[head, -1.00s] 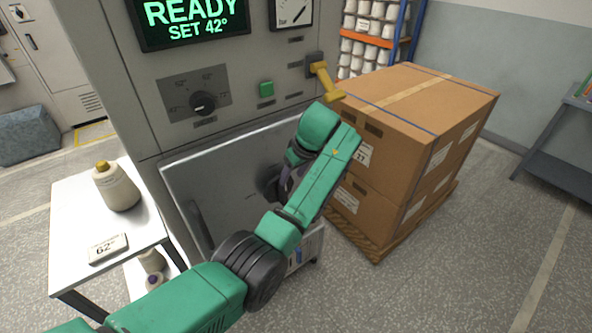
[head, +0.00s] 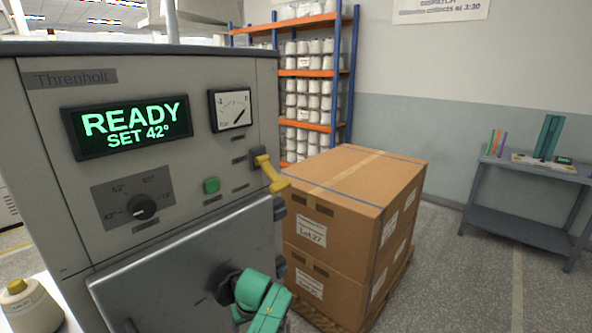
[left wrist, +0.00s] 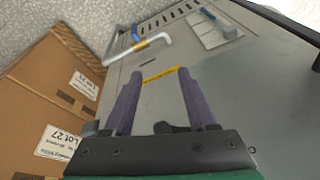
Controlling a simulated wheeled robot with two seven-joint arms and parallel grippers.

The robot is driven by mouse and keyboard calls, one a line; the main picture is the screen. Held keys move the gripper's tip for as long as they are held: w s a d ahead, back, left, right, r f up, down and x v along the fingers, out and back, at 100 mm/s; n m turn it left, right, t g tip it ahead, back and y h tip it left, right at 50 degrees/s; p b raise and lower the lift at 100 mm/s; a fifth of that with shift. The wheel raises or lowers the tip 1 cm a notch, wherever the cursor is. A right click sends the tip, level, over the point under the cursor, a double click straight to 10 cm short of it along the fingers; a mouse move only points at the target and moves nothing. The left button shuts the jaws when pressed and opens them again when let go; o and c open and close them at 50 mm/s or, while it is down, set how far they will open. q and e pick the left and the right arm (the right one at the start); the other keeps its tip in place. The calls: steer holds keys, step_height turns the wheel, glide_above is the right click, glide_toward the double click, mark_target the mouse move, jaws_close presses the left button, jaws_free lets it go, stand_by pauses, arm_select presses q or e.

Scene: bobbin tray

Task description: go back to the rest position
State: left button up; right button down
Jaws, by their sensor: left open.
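My left arm's green link (head: 265,300) shows at the bottom of the head view, in front of the machine's metal door (head: 150,285). Its fingers cannot be made out there. In the left wrist view my left gripper (left wrist: 158,74) is open, with two purple fingers apart and nothing between them. Beyond the fingers is a grey surface with a yellow label strip. My right gripper is in neither view.
The grey machine (head: 50,150) reads READY, SET 42° and has a yellow lever (head: 270,173). Stacked cartons (head: 340,225) stand right of it. A yellow-topped bobbin (head: 30,308) is bottom left. A bench (head: 525,175) stands far right, with open floor before it.

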arm_select(q)
steer(key=s+a+f+m+g+h, duration=0.1)
steer(key=s+a+f+m, duration=0.15)
steer(key=s+f, duration=0.9)
steer(key=s+a+f+m+h, duration=0.1)
steer(key=s+a+f+m, duration=0.15)
steer(key=s+f, duration=0.95)
steer(key=s+a+f+m, duration=0.1)
steer(key=s+a+f, duration=0.1)
steer(key=s, duration=0.5)
steer(key=s+a+f+m, duration=0.1)
steer(key=s+a+f, duration=0.1)
steer(key=s+f, duration=0.3)
steer(key=s+a+f+m, duration=0.1)
steer(key=s+a+f, duration=0.1)
steer(key=s, duration=0.7)
steer(key=shift+s+a+f, duration=0.3)
steer(key=shift+s+f, duration=0.1)
steer(key=shift+f, duration=0.5)
